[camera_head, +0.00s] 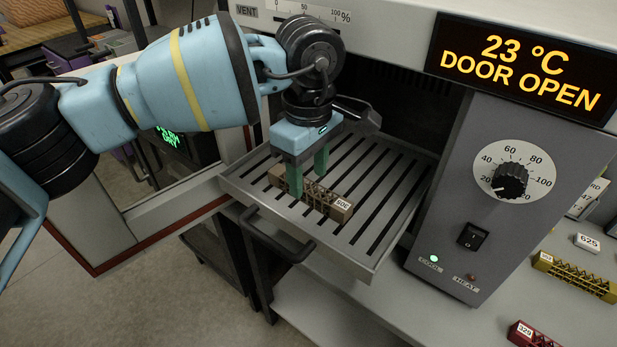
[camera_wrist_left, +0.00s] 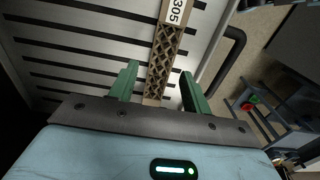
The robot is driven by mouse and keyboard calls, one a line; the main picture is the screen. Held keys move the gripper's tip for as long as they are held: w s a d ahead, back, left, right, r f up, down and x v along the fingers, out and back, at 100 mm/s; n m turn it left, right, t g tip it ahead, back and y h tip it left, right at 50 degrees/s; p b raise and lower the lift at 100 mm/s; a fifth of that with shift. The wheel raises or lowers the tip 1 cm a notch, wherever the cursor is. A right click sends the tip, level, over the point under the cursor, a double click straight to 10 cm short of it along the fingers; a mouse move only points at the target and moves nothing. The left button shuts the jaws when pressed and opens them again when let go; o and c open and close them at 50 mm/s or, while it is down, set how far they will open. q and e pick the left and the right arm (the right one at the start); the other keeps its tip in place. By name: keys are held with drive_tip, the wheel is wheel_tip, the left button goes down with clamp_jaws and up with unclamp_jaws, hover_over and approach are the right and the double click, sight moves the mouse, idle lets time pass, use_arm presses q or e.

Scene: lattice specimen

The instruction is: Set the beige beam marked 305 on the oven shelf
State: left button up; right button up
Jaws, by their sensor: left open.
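The beige lattice beam marked 305 (camera_head: 326,200) lies on the slotted metal oven shelf (camera_head: 378,205), which is pulled out of the open oven. The beam also shows in the left wrist view (camera_wrist_left: 167,50), with its label at the top. My left gripper (camera_head: 308,182) is over the shelf, pointing down, with its green fingers on either side of the beam. In the left wrist view the fingers (camera_wrist_left: 160,85) stand apart, with a gap between each one and the beam. My right gripper is not in view.
The shelf's dark front handle (camera_head: 278,240) sticks out toward me. The oven panel (camera_head: 480,190) stands to the right; its display reads 23 °C, DOOR OPEN. A yellow beam (camera_head: 575,275) and a red beam (camera_head: 533,335) lie on the bench at the right.

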sight(309, 186)
use_arm(q)
wheel_tip(309, 186, up, 10)
drive_tip(key=shift+r, duration=0.2)
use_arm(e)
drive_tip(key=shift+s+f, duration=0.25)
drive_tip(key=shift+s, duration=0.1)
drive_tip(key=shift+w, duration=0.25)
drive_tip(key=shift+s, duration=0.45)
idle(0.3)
